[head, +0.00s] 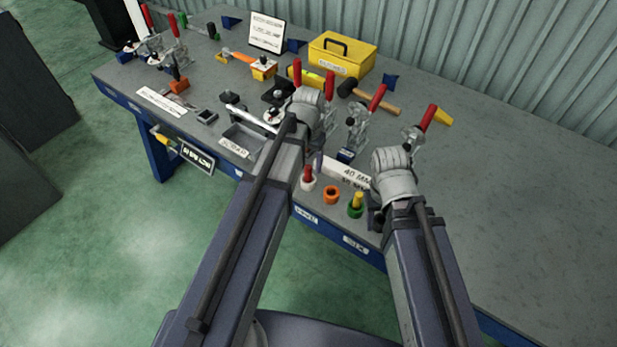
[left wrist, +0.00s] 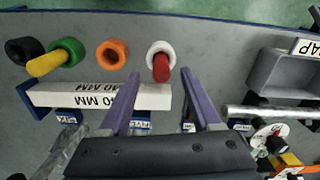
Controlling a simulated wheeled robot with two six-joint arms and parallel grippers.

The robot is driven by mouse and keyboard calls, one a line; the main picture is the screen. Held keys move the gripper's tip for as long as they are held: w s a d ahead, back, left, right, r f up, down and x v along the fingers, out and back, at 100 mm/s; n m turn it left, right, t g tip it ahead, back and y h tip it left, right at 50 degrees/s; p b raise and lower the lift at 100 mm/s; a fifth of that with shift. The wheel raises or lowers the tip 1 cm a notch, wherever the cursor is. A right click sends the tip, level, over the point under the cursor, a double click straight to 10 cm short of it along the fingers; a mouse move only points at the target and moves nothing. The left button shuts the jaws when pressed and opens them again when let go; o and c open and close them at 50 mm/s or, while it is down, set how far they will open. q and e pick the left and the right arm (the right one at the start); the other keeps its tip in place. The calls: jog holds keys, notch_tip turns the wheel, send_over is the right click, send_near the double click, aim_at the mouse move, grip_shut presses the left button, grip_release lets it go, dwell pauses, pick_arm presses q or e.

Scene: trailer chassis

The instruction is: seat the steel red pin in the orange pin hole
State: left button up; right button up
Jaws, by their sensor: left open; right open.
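The red pin (head: 308,173) stands in a white ring (head: 307,185) at the table's front edge. In the left wrist view the red pin (left wrist: 161,68) leans toward the camera from the white ring (left wrist: 160,47). The orange pin hole (head: 331,195) is an empty ring just right of the white one; it also shows in the left wrist view (left wrist: 112,54). My left gripper (left wrist: 160,77) is open, its purple fingertips on either side of the red pin, not visibly touching it. My right gripper (head: 392,180) is over the table to the right; its fingers are hidden behind its wrist.
A green ring (head: 355,210) holding a yellow pin and a black ring (left wrist: 24,50) continue the row. A white 40 MM block (left wrist: 100,96) lies behind the rings. A grey tray (head: 245,138) is to the left. Upright red-handled clamps (head: 360,120) stand behind. The table's right side is clear.

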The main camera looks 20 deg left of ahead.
aim_at(308, 176)
pick_arm(q)
notch_tip(308, 176, down, 5)
jog(key=b, duration=0.4)
jog(key=shift+w, duration=0.1)
pick_arm(e)
notch_tip(308, 176, down, 5)
jog(key=shift+r, duration=0.1)
pick_arm(q)
jog(key=shift+r, duration=0.15)
grip_shut()
